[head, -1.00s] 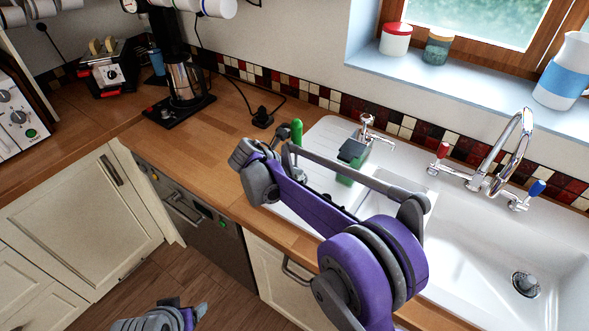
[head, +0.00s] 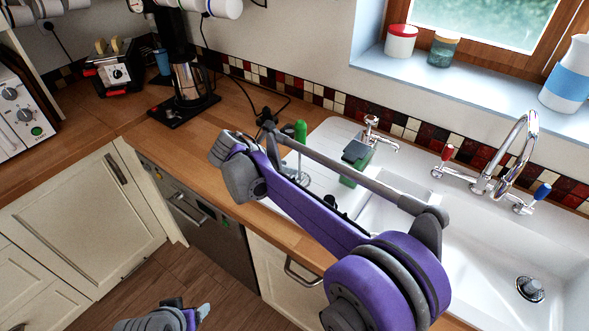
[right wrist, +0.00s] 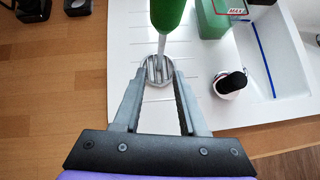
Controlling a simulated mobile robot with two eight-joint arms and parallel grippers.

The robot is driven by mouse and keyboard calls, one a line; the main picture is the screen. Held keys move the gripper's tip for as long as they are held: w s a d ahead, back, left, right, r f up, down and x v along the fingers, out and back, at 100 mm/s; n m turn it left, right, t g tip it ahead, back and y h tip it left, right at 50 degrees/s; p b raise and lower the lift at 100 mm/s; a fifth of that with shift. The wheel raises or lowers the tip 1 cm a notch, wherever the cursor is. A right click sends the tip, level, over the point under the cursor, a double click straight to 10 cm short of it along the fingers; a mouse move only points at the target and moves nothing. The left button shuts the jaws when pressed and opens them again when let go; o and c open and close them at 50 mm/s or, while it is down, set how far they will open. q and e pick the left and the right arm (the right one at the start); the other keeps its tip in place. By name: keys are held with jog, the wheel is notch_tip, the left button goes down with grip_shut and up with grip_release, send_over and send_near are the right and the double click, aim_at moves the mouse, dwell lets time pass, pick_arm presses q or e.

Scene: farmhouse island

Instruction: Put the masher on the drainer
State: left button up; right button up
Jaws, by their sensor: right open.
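The masher has a green handle (head: 300,131) and a thin metal shaft. It stands upright on the white ribbed drainer (head: 328,136), left of the sink bowl. In the right wrist view its round slotted metal head (right wrist: 158,68) rests on the drainer (right wrist: 122,45). My right gripper (right wrist: 159,76) is open, its two fingers apart and nothing held between them; the masher is just beyond the fingertips. In the head view my right wrist is left of the masher, and its fingers are hidden. My left gripper (head: 199,312) shows at the bottom edge, its jaws unclear.
A sink bowl with taps lies to the right. A coffee maker (head: 187,85) and a toaster (head: 114,72) stand at back left.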

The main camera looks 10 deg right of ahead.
jog(key=v, duration=0.5)
jog(key=s+d+f+m+g+y, duration=0.1)
jog(key=s+d+f+m+y, duration=0.15)
jog(key=s+d+m, duration=0.9)
jog(key=s+f+m+y, duration=0.2)
jog(key=s+f+m, duration=0.2)
jog(key=s, duration=0.5)
jog(key=s+d+f+m+t+y, duration=0.1)
jog(key=s+f+m+y, duration=0.2)
jog(key=s+m, duration=0.6)
jog(key=shift+s+f, duration=0.35)
jog(key=shift+f, duration=0.45)
jog(key=shift+d+m, duration=0.1)
jog(key=shift+m, duration=0.15)
